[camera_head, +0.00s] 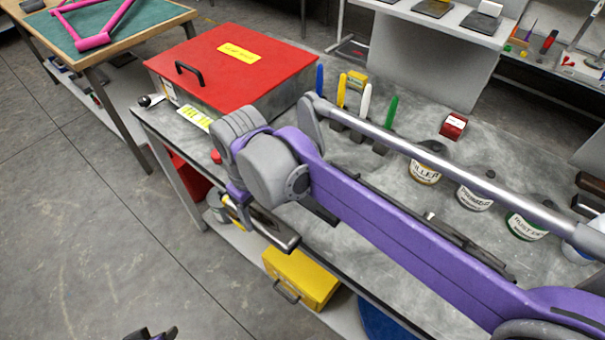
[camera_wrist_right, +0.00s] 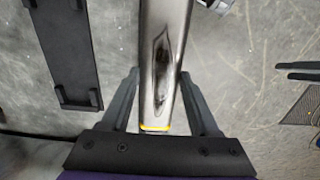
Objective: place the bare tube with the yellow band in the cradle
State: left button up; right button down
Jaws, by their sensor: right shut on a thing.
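In the right wrist view my right gripper (camera_wrist_right: 159,73) is shut on the bare metal tube (camera_wrist_right: 166,45). The tube runs lengthwise between the fingers and off the top edge. Its yellow band (camera_wrist_right: 157,128) is at the near end, by the palm. A dark scuffed patch marks its face. A black plate with raised lugs (camera_wrist_right: 70,50) lies left of the tube, apart from it; I cannot tell whether it is the cradle. In the head view my purple right arm hides most of the right gripper's area. Only dark tips of my left gripper (camera_head: 152,334) show at the bottom edge.
A red-lidded box (camera_head: 235,65) stands at the bench's left end. Coloured handles (camera_head: 366,100), a red block (camera_head: 453,125) and several cans (camera_head: 425,168) stand behind my arm. A yellow toolbox (camera_head: 302,280) is on the lower shelf. The floor at left is clear.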

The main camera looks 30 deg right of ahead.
jog(key=w+d, duration=0.2)
jog(key=d, duration=0.2)
jog(key=w+d, duration=0.1)
jog(key=d, duration=0.4)
jog(key=w+d, duration=0.2)
jog(key=d, duration=0.2)
jog(key=shift+w+d, duration=0.35)
jog(key=f, duration=0.3)
jog(key=shift+w+d, duration=0.1)
jog(key=shift+d, duration=0.25)
jog(key=shift+f, duration=0.25)
jog(key=shift+f, duration=0.15)
jog(key=shift+c, duration=0.6)
grip_release()
notch_tip(320, 180, up, 12)
jog(key=p, duration=0.1)
jog(key=shift+r, duration=0.2)
